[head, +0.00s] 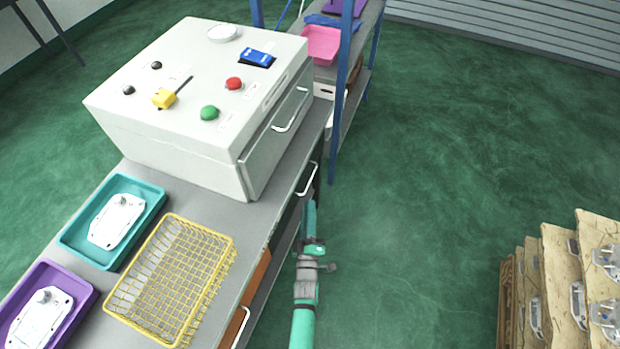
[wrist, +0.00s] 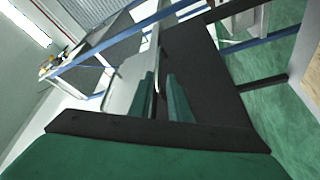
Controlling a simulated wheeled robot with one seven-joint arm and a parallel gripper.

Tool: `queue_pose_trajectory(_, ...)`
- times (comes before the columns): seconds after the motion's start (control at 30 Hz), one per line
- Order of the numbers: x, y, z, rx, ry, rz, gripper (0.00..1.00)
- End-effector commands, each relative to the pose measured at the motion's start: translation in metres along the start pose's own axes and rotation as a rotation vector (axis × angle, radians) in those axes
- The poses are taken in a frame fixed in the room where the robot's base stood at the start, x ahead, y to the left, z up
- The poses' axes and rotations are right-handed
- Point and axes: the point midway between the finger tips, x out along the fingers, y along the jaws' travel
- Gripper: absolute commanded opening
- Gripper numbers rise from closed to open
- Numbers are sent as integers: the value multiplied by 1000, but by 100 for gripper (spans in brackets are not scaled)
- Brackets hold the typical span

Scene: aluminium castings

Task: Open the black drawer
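The black drawer (head: 289,222) is in the side of the grey workbench, below the control box, and shows as a narrow dark strip in the head view. Its dark front (wrist: 207,75) fills the middle right of the wrist view. A pale bar handle (head: 308,178) stands out from the bench side. My gripper (head: 310,205) is just in front of this handle, its fingertips partly hidden in the head view. In the wrist view my two teal fingers (wrist: 160,85) are apart, with a thin light bar between them. I cannot tell whether they touch it.
An orange drawer (head: 259,279) with its own handle is nearer in the same bench. On top are a control box (head: 190,150), a yellow wire basket (head: 222,240), a teal tray (head: 75,238) and a purple tray (head: 82,304). A blue-posted shelf (head: 341,100) stands beyond.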

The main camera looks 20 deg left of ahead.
Motion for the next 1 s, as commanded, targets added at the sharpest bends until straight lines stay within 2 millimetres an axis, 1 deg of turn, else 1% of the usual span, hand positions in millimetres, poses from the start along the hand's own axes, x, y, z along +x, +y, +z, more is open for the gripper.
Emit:
queue_pose_trajectory(0.17,14,2,5,-21,1,8,17)
queue_pose_trajectory(0.27,26,4,6,-22,0,10,17)
queue_pose_trajectory(0.5,68,2,2,-20,4,6,17)
queue_pose_trajectory(0.7,97,0,0,-17,6,3,17)
queue_pose_trajectory(0.8,106,0,0,-18,5,3,17)
queue_pose_trajectory(1.0,114,0,1,-18,4,3,17)
